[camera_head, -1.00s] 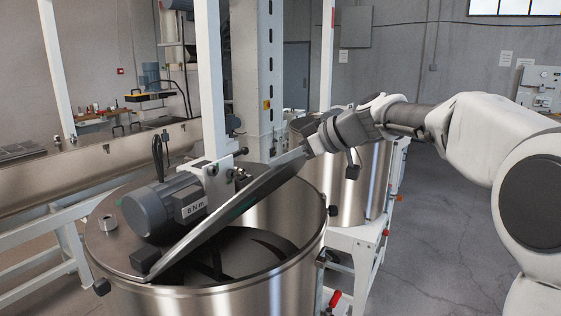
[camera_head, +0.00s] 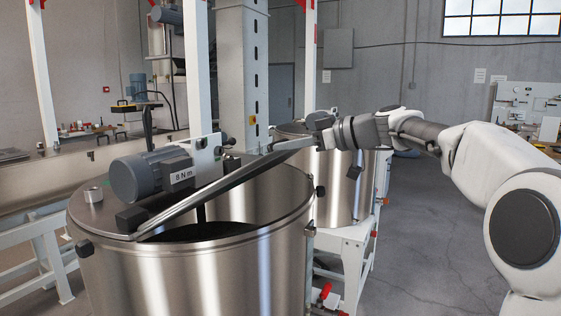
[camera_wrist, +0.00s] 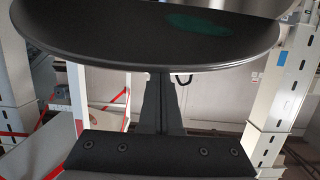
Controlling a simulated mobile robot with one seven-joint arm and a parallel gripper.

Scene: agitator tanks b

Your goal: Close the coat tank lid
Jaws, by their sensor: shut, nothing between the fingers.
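A large steel tank (camera_head: 200,275) stands in front in the head view. Its dark flat lid (camera_head: 235,182) is tilted partly open: low at the left by the hinge side, raised at the right end. Part of the dark tank interior shows beneath it. My gripper (camera_head: 314,125) is at the lid's raised right end, with its fingers shut and holding nothing. In the wrist view the closed fingers (camera_wrist: 163,78) meet or nearly meet the rim of the lid (camera_wrist: 150,40); exact contact is hard to tell.
A grey motor (camera_head: 150,176) marked 8 Nm sits on the tank's fixed top. A second steel tank (camera_head: 335,195) stands close behind, with a white post (camera_head: 243,75) beside it. A long trough (camera_head: 45,185) is at the left. The floor at the right is clear.

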